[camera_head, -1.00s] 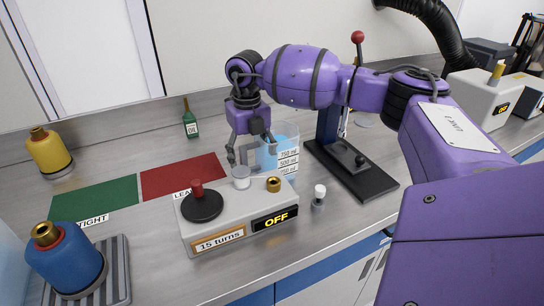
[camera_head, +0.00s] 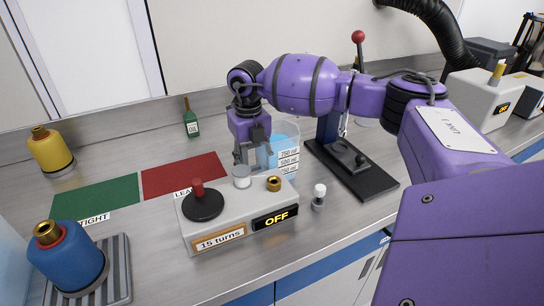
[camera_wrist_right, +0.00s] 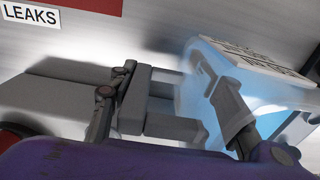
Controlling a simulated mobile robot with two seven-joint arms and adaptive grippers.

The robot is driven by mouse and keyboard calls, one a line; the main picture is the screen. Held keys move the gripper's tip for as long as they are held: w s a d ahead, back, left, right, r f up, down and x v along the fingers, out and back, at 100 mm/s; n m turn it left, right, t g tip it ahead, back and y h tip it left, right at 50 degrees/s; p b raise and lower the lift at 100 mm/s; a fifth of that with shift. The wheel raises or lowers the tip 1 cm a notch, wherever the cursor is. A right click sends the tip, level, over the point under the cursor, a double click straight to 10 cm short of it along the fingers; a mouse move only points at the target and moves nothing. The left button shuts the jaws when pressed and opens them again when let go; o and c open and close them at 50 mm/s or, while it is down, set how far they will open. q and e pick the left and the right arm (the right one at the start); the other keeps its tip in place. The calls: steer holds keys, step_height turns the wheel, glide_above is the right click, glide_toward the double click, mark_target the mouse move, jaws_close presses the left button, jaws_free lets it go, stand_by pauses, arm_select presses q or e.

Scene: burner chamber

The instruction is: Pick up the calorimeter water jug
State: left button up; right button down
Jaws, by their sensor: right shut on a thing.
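The calorimeter water jug (camera_head: 287,155) is a clear beaker with blue water and a white scale label. It stands upright on the bench behind the grey control box. My right gripper (camera_head: 252,158) points down at the jug's left side and is shut on it. In the right wrist view the jug (camera_wrist_right: 262,85) fills the right side, and one finger of my gripper (camera_wrist_right: 165,85) shows through or against its clear wall. The exact contact is partly hidden. My left gripper is not in view.
The control box (camera_head: 232,226) with a red-topped knob and OFF display stands in front of the jug. A black stand (camera_head: 352,168) is to its right. A small white-capped vial (camera_head: 318,197), green bottle (camera_head: 190,122), and yellow (camera_head: 50,152) and blue (camera_head: 66,262) cylinders stand around.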

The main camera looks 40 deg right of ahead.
mark_target(251, 144)
steer(key=shift+w+r, duration=0.1)
steer(key=shift+r, duration=0.15)
steer(key=shift+r, duration=4.8)
